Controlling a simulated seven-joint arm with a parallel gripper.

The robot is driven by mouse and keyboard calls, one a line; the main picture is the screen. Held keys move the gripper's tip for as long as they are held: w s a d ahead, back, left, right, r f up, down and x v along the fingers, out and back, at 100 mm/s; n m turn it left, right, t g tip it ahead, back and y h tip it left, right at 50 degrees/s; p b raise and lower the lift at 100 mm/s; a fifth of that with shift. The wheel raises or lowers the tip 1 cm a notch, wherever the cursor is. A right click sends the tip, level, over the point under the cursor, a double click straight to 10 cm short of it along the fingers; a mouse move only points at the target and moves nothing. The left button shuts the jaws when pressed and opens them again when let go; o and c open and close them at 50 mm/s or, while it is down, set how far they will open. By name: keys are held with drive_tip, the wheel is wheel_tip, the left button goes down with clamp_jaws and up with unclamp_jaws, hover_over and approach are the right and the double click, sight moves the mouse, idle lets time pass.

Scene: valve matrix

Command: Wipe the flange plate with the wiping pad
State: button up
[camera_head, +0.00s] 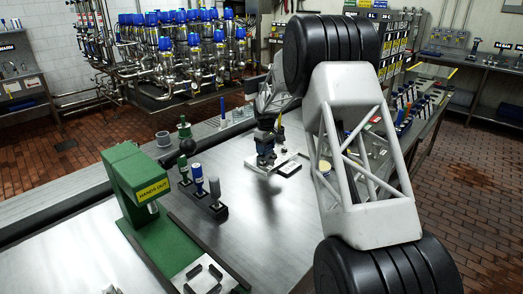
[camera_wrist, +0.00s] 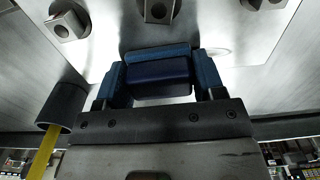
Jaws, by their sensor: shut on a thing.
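My gripper (camera_head: 266,137) is over the far middle of the steel bench in the head view. In the wrist view its two blue fingers (camera_wrist: 160,68) are shut on the wiping pad (camera_wrist: 158,82), a dark blue block with a lighter blue strip along its far side. The flange plate (camera_wrist: 225,20) is a pale metal surface behind the pad, with several square bolt-like blocks on it. In the head view the pale plate (camera_head: 256,167) shows under the gripper. I cannot tell whether the pad touches the plate. My arm hides part of the bench.
A green press (camera_head: 128,180) marked "HANDS OUT" stands at the left. A dark rack with blue and grey pegs (camera_head: 206,205) is beside it. A dark cup (camera_wrist: 62,106) with a yellow stick is close left in the wrist view. Bare bench (camera_head: 265,235) lies in front.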

sight(255, 158)
drive_tip(key=shift+w+d+f, duration=0.1)
drive_tip(key=shift+w+d, duration=0.2)
drive_tip(key=shift+d, duration=0.05)
drive_tip(key=shift+w+d, duration=0.5)
drive_tip(key=shift+w, duration=0.05)
drive_tip(key=shift+w+d, duration=0.95)
drive_tip(key=shift+d, duration=0.05)
drive_tip(key=shift+s+a, duration=0.3)
drive_tip(key=shift+a, duration=0.05)
drive_tip(key=shift+s+a, duration=0.3)
drive_tip(key=shift+a, duration=0.05)
drive_tip(key=shift+s+a+f, duration=0.1)
drive_tip(key=shift+s+a, duration=0.05)
drive_tip(key=shift+s, duration=0.05)
drive_tip(key=shift+s+a+r, duration=0.2)
drive_tip(key=shift+s+a, duration=0.15)
drive_tip(key=shift+s+a+f, duration=0.2)
drive_tip(key=shift+s+a, duration=0.05)
drive_tip(key=shift+s, duration=0.05)
drive_tip(key=shift+s+a+r, duration=0.15)
drive_tip(key=shift+s+a, duration=2.7)
wheel_tip(255, 158, up, 8)
drive_tip(key=shift+f, duration=0.2)
